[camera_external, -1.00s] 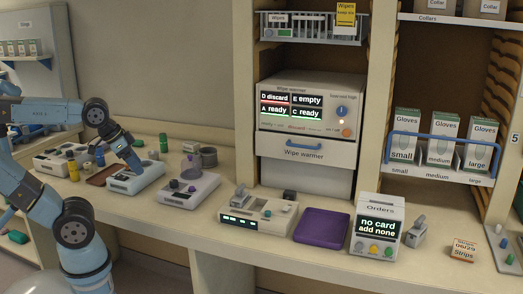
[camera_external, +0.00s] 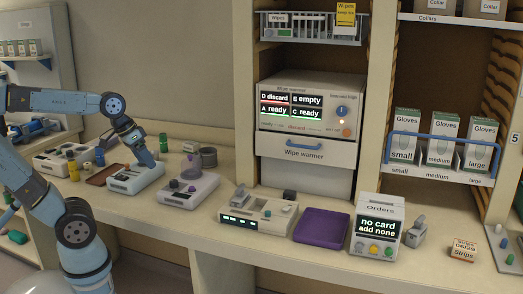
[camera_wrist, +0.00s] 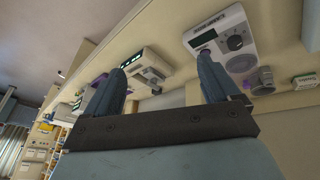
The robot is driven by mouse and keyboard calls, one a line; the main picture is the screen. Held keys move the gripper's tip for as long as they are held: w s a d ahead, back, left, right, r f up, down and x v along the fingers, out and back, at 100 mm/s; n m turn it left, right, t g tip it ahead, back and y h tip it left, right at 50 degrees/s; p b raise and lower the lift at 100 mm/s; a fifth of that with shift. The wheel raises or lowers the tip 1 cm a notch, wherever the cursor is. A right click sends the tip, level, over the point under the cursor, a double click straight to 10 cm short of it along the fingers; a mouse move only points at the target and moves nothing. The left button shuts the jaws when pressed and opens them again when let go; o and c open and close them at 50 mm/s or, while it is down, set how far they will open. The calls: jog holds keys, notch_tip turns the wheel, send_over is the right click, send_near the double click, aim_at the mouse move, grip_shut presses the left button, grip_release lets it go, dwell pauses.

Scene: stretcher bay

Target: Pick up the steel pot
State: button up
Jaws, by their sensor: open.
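A grey round metal pot (camera_external: 208,156) stands at the back of the counter against the wall, behind the white device with the purple part. It looks like the steel pot. In the wrist view a small grey round thing (camera_wrist: 264,78) to the right of my fingers may be the same pot, but I cannot be sure. My gripper (camera_external: 151,164) is over the blue-grey device, left of the pot and apart from it.
The white device with a purple part (camera_external: 188,188) stands in front of the pot. A green cylinder (camera_external: 163,142) stands to its left. A white console (camera_external: 258,212), purple tray (camera_external: 321,227) and order box (camera_external: 376,228) are further right. The wipe warmer (camera_external: 305,110) stands right of the wall.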

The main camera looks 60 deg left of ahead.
jog(key=w+a+n+g+h, duration=0.1)
jog(key=w+a+n+h, duration=0.1)
jog(key=w+a+n, duration=0.45)
jog(key=n+t, duration=1)
jog(key=n, duration=1.4)
send_over(155, 153)
jog(key=s+d, duration=0.1)
jog(key=s, duration=1.2)
jog(key=shift+y, duration=0.3)
notch_tip(155, 153, down, 18)
jog(key=shift+d+f, duration=0.1)
jog(key=shift+f, duration=0.15)
jog(key=x, duration=1.3)
jog(key=shift+w+f, duration=0.3)
jog(key=shift+f, duration=0.05)
jog(key=shift+c, duration=0.5)
